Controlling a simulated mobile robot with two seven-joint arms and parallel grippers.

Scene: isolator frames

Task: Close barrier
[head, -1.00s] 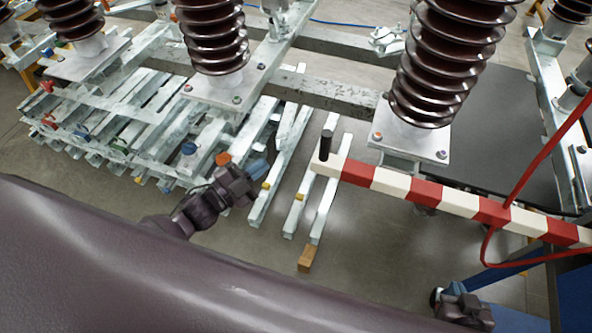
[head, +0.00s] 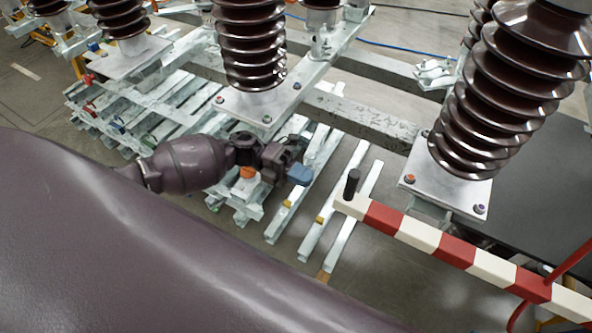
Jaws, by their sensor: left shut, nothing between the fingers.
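The barrier is a red and white striped bar (head: 438,241) that runs from the middle right to the lower right edge in the head view. A black upright handle (head: 351,185) stands on its near left end. My left gripper (head: 300,175) is left of the handle, apart from it, above the steel profiles. It is shut and holds nothing. My right gripper is not in view. Part of the bar's right end lies beyond the picture's edge, and a red strap or tube (head: 568,262) crosses it there.
Brown ribbed insulators (head: 510,100) stand on steel plates behind the bar. Several galvanized steel profiles (head: 318,225) lie on the floor below my left gripper. A dark panel (head: 545,180) is at the right. My own body covers the lower left.

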